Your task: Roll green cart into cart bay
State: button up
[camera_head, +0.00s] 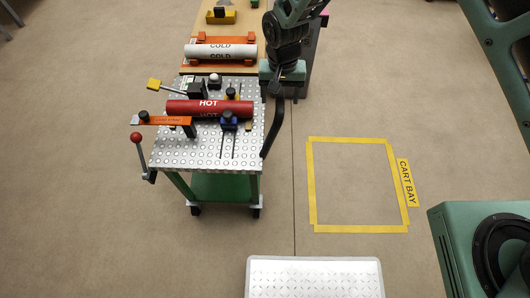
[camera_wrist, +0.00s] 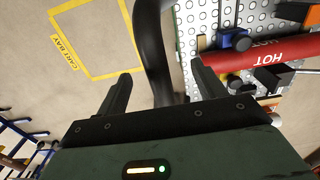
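The green cart (camera_head: 215,187) stands left of centre in the head view, with a perforated metal top (camera_head: 190,153) and casters. A black curved handle (camera_head: 271,130) runs along its right side. The cart bay is a yellow taped rectangle (camera_head: 311,185) on the floor to the right, with nothing inside; its tape also shows in the wrist view (camera_wrist: 99,77). My gripper (camera_head: 276,86) is at the handle's far end. In the wrist view my gripper (camera_wrist: 160,72) is open, with the handle (camera_wrist: 152,45) between its fingers and visible gaps beside it.
A red HOT pipe (camera_head: 210,108) and clamps lie on the cart. A bench (camera_head: 222,24) with a white COLD pipe (camera_head: 221,52) stands behind it. A white tread plate (camera_head: 315,278) lies in front; a green machine (camera_head: 455,240) stands right. Floor between cart and bay is clear.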

jog(key=c, duration=1.3)
jog(key=shift+d+p, duration=0.6)
jog(key=shift+d, duration=3.5)
jog(key=shift+c, duration=0.2)
jog(key=d, duration=0.8)
jog(key=shift+p, duration=0.4)
jog(key=d, duration=0.8)
jog(key=shift+p, duration=0.35)
jog(key=d, duration=0.8)
jog(key=shift+p, duration=0.3)
